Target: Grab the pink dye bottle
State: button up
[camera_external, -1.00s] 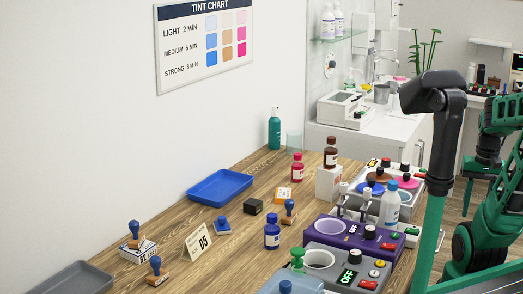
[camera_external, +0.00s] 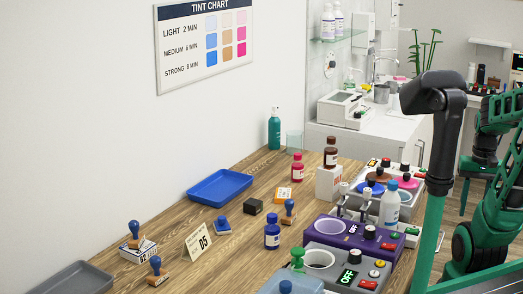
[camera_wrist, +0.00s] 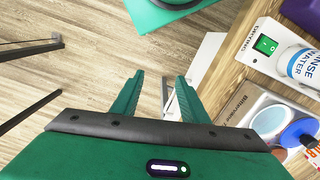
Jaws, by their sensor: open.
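The pink dye bottle (camera_external: 298,169), a small pink bottle with a dark pink cap and a white label, stands upright on the wooden table in the external view. It stands left of a white box that carries a brown bottle. The pink bottle does not show in the wrist view. My gripper (camera_wrist: 158,92) is open and empty in the wrist view, its two green fingers apart above the wood-look floor, left of the equipment. In the external view my arm is at the right, well away from the bottle, and the fingertips cannot be made out.
A brown bottle (camera_external: 331,153) tops the white box (camera_external: 328,183). A blue bottle (camera_external: 272,233), a blue tray (camera_external: 220,187) and stamps stand nearby. A purple warmer (camera_external: 335,232) and a rinse water bottle (camera_external: 389,207) lie toward my arm; that bottle also shows in the wrist view (camera_wrist: 302,65).

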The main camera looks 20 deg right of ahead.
jog(key=shift+o, duration=1.4)
